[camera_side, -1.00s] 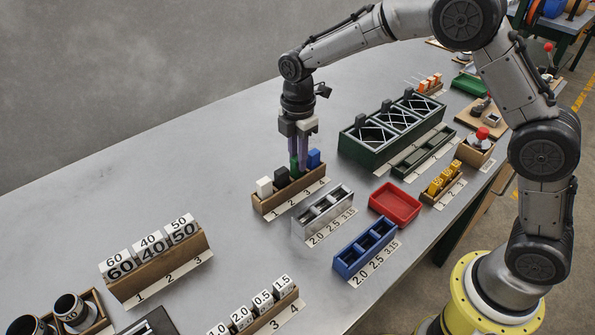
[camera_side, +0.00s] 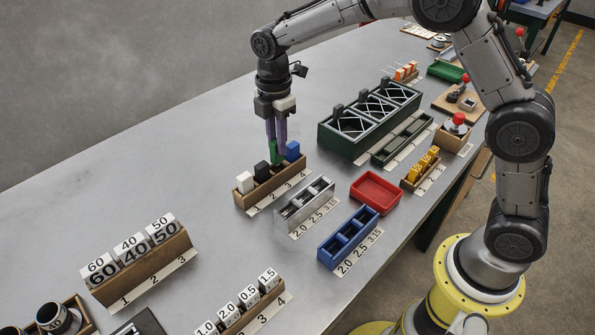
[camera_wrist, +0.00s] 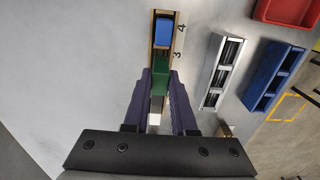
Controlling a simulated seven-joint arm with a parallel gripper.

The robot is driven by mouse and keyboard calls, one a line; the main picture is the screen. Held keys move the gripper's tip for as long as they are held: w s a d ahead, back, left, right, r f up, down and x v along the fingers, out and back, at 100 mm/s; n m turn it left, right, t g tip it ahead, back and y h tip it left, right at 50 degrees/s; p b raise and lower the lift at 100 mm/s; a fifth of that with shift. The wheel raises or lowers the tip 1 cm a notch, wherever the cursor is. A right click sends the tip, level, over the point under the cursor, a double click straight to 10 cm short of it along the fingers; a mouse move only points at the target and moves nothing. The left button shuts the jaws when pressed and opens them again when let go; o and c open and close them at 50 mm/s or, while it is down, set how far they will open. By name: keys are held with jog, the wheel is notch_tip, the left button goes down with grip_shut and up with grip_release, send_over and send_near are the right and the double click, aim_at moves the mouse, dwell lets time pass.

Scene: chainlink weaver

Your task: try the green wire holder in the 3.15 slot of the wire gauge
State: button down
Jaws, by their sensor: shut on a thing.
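My gripper (camera_side: 277,140) points down over the wooden rack (camera_side: 270,194) and is shut on the green wire holder (camera_side: 274,153). The green holder stands higher than the blocks beside it; whether its lower end is clear of the rack is hidden. In the wrist view the green holder (camera_wrist: 160,76) sits between the purple fingers. The silver slotted block (camera_side: 292,222), with a label reading 2.0, 2.5, 3.15, stands just right of the rack. A blue slotted block (camera_side: 332,257) carries the same numbers farther right. I cannot tell which is the wire gauge.
White (camera_side: 244,182), black (camera_side: 262,171) and blue (camera_side: 292,151) holders stand in the rack beside the gripper. A dark green framed box (camera_side: 335,139) stands behind. The grey table at left is mostly clear.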

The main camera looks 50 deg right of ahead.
jog(key=s+d+r, duration=0.2)
jog(key=s+r, duration=0.3)
jog(key=s, duration=0.6)
jog(key=shift+d+f, duration=0.2)
jog(key=shift+f, duration=3.4)
jog(key=c, duration=0.7)
grip_release()
jog(key=shift+o, duration=0.2)
